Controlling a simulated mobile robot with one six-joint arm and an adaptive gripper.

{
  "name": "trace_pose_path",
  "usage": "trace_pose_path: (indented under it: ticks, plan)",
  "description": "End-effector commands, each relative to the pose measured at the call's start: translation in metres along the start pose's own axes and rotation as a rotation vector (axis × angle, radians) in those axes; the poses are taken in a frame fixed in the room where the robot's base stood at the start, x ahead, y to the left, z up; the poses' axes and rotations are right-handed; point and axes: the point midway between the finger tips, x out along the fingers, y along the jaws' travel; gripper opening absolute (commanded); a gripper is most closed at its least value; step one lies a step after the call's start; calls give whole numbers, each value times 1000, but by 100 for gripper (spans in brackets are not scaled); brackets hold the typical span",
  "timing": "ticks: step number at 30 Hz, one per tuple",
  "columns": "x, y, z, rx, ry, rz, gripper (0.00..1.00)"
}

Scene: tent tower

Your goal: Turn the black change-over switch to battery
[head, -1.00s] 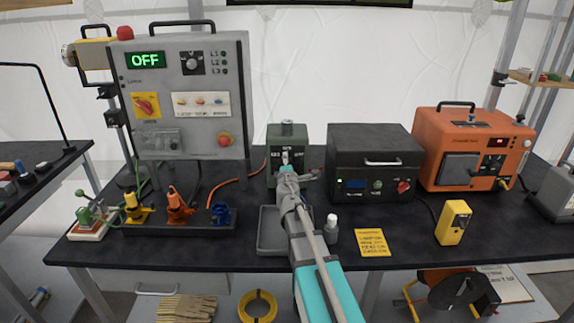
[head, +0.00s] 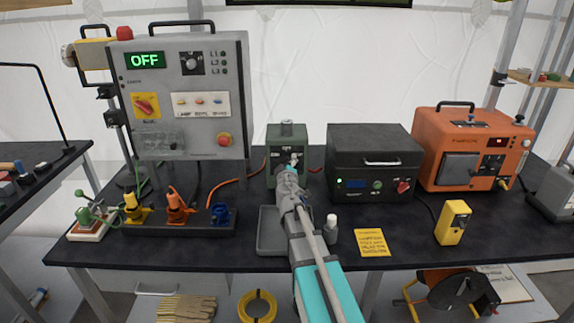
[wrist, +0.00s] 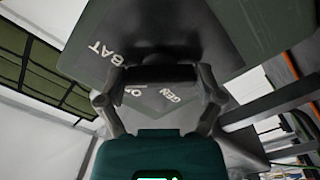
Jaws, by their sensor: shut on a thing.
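The black change-over switch (wrist: 157,74) is on a grey plate with the words BAT and GEN and a partly covered mark between them, all tilted in the wrist view. The plate is on the front of a green box (head: 274,139) at the back middle of the bench in the head view. My gripper (wrist: 156,84) is shut on the switch handle, with one finger on each side. In the head view my gripper (head: 292,161) hides most of the switch. I cannot tell exactly which mark the handle points to.
A grey tray (head: 270,248) and a small white-capped bottle (head: 332,222) are below and beside my arm. A black box (head: 375,150) stands close to the right. A grey panel (head: 185,100) reading OFF stands to the left. A yellow card (head: 372,242) lies at the front.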

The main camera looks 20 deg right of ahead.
Motion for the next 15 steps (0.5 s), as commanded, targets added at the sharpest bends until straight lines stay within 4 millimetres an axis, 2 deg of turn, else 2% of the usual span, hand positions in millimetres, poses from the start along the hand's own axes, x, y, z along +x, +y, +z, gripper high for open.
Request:
trace_pose_path:
  ticks: [6, 15]
  plan:
    - [-2, 0, 1, 174, -1, 0, 38]
    - [-2, 0, 1, 308, -1, 1, 38]
